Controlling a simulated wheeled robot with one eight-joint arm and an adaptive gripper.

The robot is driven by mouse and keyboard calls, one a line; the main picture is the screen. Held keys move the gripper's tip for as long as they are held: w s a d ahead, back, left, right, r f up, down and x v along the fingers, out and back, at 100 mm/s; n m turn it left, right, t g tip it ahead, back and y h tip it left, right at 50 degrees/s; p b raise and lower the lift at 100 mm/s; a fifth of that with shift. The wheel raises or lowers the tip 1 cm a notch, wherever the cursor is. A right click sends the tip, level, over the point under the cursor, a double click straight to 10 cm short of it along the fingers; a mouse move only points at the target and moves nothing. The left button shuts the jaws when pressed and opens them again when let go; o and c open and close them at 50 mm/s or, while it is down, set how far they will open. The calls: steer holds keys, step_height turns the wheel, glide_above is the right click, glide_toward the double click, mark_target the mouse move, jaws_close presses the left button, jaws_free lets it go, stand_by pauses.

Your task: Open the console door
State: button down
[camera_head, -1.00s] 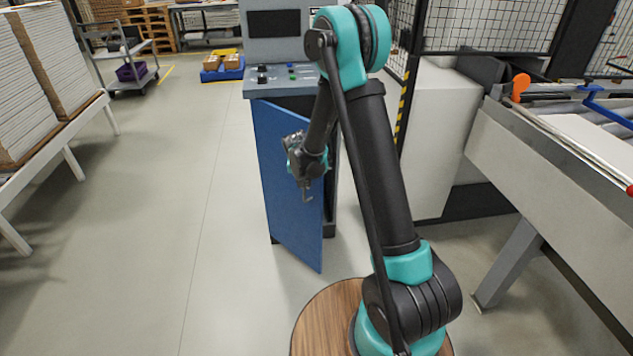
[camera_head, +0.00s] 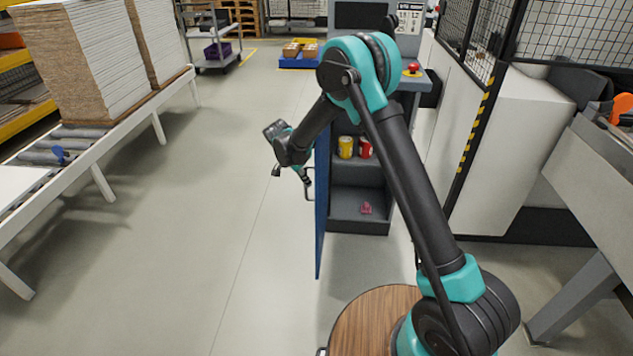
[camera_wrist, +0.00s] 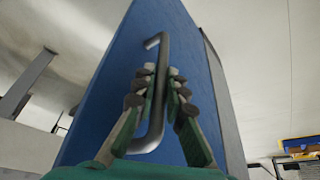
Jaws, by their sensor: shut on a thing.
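The blue console door (camera_head: 321,205) stands wide open and is seen almost edge-on in the head view. It also fills the middle of the wrist view (camera_wrist: 110,70). Its bent metal handle (camera_wrist: 152,50) runs between the fingers of my gripper (camera_wrist: 155,95), which is shut on it. In the head view my gripper (camera_head: 306,180) is at the handle (camera_head: 309,190), on the left side of the door. The grey console (camera_head: 365,222) shows its open inside, with a yellow can (camera_head: 345,147) and a red can (camera_head: 365,148) on a shelf and a small pink thing (camera_head: 366,208) below.
A conveyor (camera_head: 115,145) with stacked boards (camera_head: 90,60) runs along the left. A white machine body (camera_head: 500,150) and mesh fence stand to the right. The floor (camera_head: 225,200) left of the door is clear.

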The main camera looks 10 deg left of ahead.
steer(key=shift+a, duration=0.35)
steer(key=c, duration=1.6)
jaws_free()
steer(key=shift+w, duration=0.1)
steer(key=shift+o, duration=0.2)
steer(key=v, duration=1.2)
steer(key=shift+d, duration=0.1)
